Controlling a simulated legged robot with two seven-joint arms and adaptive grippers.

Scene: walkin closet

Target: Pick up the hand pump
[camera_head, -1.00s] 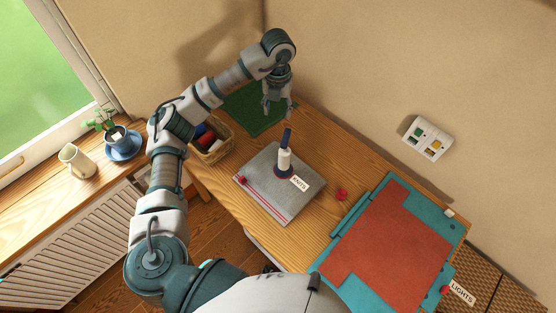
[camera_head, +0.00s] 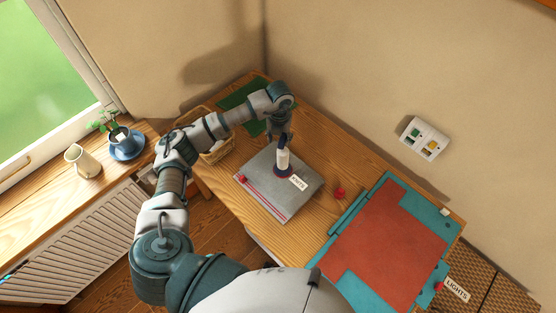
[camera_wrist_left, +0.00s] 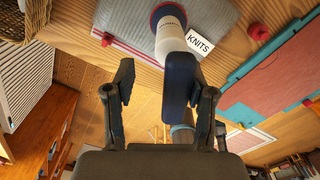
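The hand pump (camera_head: 283,160) has a white body, a dark blue handle and a dark base, and stands upright on a grey folded cloth (camera_head: 262,190). In the left wrist view the pump's white body (camera_wrist_left: 170,40) and blue handle (camera_wrist_left: 180,80) show close up. My left gripper (camera_head: 279,138) is at the top of the pump. In the left wrist view its fingers (camera_wrist_left: 160,105) are spread apart, with the handle between them, close to the right finger. I cannot tell whether that finger touches the handle. My right gripper is not in view.
A "KNITS" label (camera_head: 298,182) lies beside the pump. A teal and red board (camera_head: 385,245) covers the table's right part. A basket (camera_head: 220,150) and a green mat (camera_head: 235,98) are at the back left. A pitcher (camera_head: 82,162) and potted plant (camera_head: 122,138) stand on the sill.

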